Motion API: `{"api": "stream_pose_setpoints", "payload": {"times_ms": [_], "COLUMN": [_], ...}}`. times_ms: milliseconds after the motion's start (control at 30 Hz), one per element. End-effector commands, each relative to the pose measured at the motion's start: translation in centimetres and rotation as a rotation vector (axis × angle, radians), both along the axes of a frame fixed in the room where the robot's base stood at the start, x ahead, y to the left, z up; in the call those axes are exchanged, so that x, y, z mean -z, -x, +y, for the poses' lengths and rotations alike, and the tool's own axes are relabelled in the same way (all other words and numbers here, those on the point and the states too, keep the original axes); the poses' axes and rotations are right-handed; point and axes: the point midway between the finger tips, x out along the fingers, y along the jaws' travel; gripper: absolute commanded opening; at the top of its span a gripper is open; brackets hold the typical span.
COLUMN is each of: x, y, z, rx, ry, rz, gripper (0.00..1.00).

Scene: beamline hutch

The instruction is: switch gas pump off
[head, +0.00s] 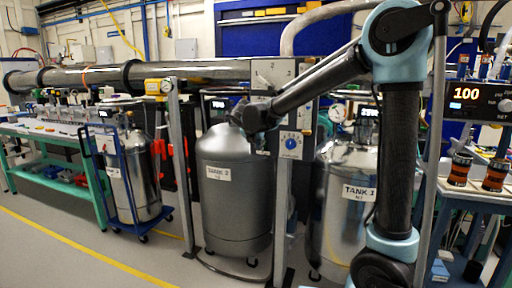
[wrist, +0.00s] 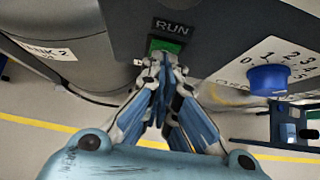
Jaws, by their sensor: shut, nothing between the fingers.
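In the wrist view a green rocker or lit switch (wrist: 165,46) sits under a black RUN label (wrist: 174,27) on a dark grey surface. My gripper (wrist: 160,62) is shut and empty. Its fingertips are just below the green switch in the picture and overlap its lower edge; I cannot tell whether they touch it. A blue knob (wrist: 268,78) on a white numbered dial plate is to the right of the fingers. In the head view the blue knob (head: 290,143) is on a grey post panel, and my arm's end hides the switch.
The grey Tank 2 (head: 236,205) stands left of the panel post, and the silver Tank 1 (head: 338,215) stands right of it. A large horizontal pipe (head: 200,71) runs behind. A wheeled cart with a cylinder (head: 138,180) is farther left. Open floor lies at the front left.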

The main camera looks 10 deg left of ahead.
Motion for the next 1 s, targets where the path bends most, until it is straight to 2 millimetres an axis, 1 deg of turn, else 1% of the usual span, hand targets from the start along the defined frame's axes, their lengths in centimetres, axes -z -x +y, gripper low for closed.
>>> {"api": "stream_pose_setpoints", "payload": {"times_ms": [167,533,867,1000], "x": [-0.2,-1.5,-1.6,-1.7], "y": [0.0,0.0,0.1,0.5], "z": [-0.1,0.0,0.1,0.0], "rx": [0.001,0.001,0.0,0.001], "ry": [0.0,0.0,0.0,0.0], "rz": [0.0,0.0,0.0,0.0], "gripper": [0.0,0.0,0.0,0.0]}}
